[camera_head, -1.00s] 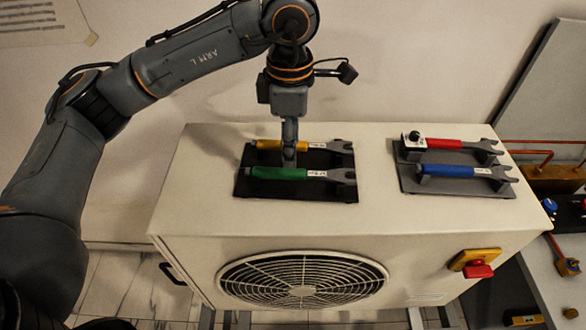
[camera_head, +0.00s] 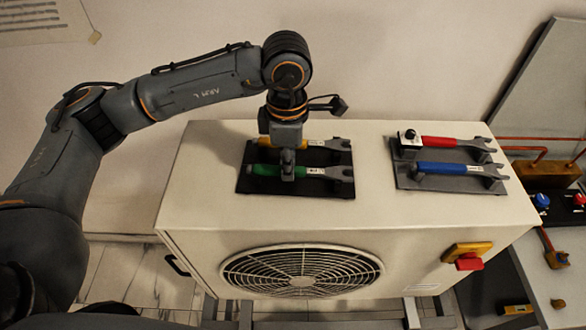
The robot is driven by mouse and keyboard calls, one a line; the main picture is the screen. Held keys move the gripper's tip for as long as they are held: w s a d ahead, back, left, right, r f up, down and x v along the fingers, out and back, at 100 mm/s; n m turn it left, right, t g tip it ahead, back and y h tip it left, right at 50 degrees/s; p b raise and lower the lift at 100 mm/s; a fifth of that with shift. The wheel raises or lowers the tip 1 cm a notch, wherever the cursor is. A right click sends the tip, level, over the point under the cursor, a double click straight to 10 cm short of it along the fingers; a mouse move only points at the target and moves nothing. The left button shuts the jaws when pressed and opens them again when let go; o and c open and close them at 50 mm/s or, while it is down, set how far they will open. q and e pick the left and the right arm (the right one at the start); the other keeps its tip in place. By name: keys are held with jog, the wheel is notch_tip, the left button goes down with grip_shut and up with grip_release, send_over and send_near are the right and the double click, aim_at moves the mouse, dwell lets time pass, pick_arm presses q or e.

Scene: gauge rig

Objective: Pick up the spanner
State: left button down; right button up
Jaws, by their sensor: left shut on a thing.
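My left gripper (camera_head: 287,174) points straight down over the white cabinet and is shut on the green-handled spanner (camera_head: 262,170). This spanner lies level at the front of a black holder (camera_head: 245,187), its grey open jaw (camera_head: 341,173) to the right. I cannot tell whether it is clear of the holder. A yellow-handled spanner (camera_head: 315,143) lies behind it, partly hidden by my wrist. A red-handled spanner (camera_head: 438,142) and a blue-handled spanner (camera_head: 450,168) lie on a grey holder (camera_head: 408,184) to the right. My right gripper is not in view.
The white cabinet (camera_head: 215,210) has a fan grille (camera_head: 302,270) and a red knob on a yellow plate (camera_head: 467,256) on its front. A small black-knobbed device (camera_head: 410,137) sits by the red handle. Copper pipes (camera_head: 540,148) and a bench (camera_head: 560,275) are at the right.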

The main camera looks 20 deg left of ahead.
pick_arm(q)
jog(key=shift+r, duration=0.1)
jog(key=shift+w+r, duration=0.1)
jog(key=shift+r, duration=0.4)
jog(key=s+d+r+b, duration=0.6)
jog(key=d+r+b, duration=0.1)
jog(key=d+r, duration=0.5)
jog(key=shift+s+d, duration=0.15)
jog(key=shift+s, duration=0.25)
jog(key=shift+f, duration=0.1)
